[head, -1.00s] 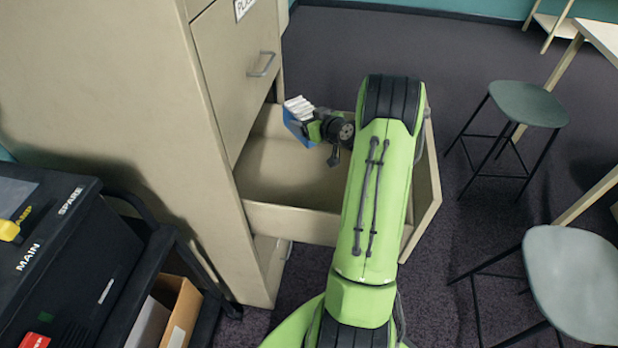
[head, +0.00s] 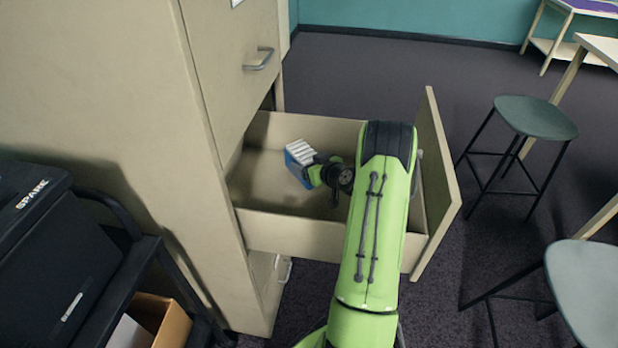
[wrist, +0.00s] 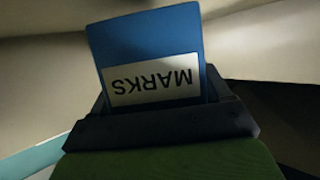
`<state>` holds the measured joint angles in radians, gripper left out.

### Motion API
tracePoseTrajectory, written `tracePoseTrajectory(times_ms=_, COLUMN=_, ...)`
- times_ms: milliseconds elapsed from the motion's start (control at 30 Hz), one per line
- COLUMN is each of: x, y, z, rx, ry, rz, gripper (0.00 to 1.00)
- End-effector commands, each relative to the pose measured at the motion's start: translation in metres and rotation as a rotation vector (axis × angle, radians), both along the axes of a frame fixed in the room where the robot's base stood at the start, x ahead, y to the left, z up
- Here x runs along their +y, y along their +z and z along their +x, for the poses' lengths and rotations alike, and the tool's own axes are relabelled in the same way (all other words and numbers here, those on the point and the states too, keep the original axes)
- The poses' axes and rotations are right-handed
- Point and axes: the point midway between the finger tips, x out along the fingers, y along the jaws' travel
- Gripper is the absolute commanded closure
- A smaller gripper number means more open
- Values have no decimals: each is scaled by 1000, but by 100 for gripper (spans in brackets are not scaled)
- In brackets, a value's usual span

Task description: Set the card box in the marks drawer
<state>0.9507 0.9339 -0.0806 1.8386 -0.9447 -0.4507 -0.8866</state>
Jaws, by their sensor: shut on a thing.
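The card box (head: 298,166) is blue with white cards showing at its top. In the wrist view the box (wrist: 146,47) carries a white label reading MARKS, upside down. My gripper (head: 317,174) is shut on the box and holds it tilted, over or within the open drawer. The pulled-out drawer (head: 285,231) is beige and its visible floor is bare. I cannot tell whether the box touches the floor. My arm hides part of the drawer's right end.
The tall beige cabinet (head: 110,80) stands left of the drawer, with a closed handled drawer (head: 228,60) above. A black cart (head: 150,270) with a black case (head: 50,255) is at lower left. Stools (head: 536,117) stand at the right. Open floor lies behind.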

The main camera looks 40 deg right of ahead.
Motion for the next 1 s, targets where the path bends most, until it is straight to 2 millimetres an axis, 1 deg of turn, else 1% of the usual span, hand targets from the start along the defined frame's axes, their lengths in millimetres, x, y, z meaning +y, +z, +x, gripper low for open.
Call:
tracePoseTrajectory(times_ms=33, x=0, y=-12, z=0, rx=1, ry=0, rz=2, gripper=67)
tracePoseTrajectory(times_ms=100, x=0, y=-25, z=0, rx=1, ry=0, rz=3, gripper=67)
tracePoseTrajectory(times_ms=133, x=0, y=-29, z=0, rx=1, ry=-1, rz=2, gripper=67)
tracePoseTrajectory(times_ms=367, x=0, y=-28, z=0, rx=-1, ry=0, rz=0, gripper=67)
tracePoseTrajectory(times_ms=467, x=0, y=-31, z=0, rx=0, ry=0, rz=1, gripper=67)
tracePoseTrajectory(times_ms=500, x=0, y=-32, z=0, rx=2, ry=0, rz=1, gripper=19)
tracePoseTrajectory(times_ms=600, x=0, y=-31, z=0, rx=2, ry=0, rz=1, gripper=3)
tracePoseTrajectory(times_ms=633, x=0, y=-31, z=0, rx=2, ry=0, rz=1, gripper=0)
tracePoseTrajectory(times_ms=867, x=0, y=-29, z=0, rx=1, ry=0, rz=0, gripper=0)
tracePoseTrajectory(times_ms=933, x=0, y=-25, z=-7, rx=3, ry=-3, rz=2, gripper=0)
tracePoseTrajectory(times_ms=1000, x=1, y=-20, z=-20, rx=5, ry=-5, rz=4, gripper=0)
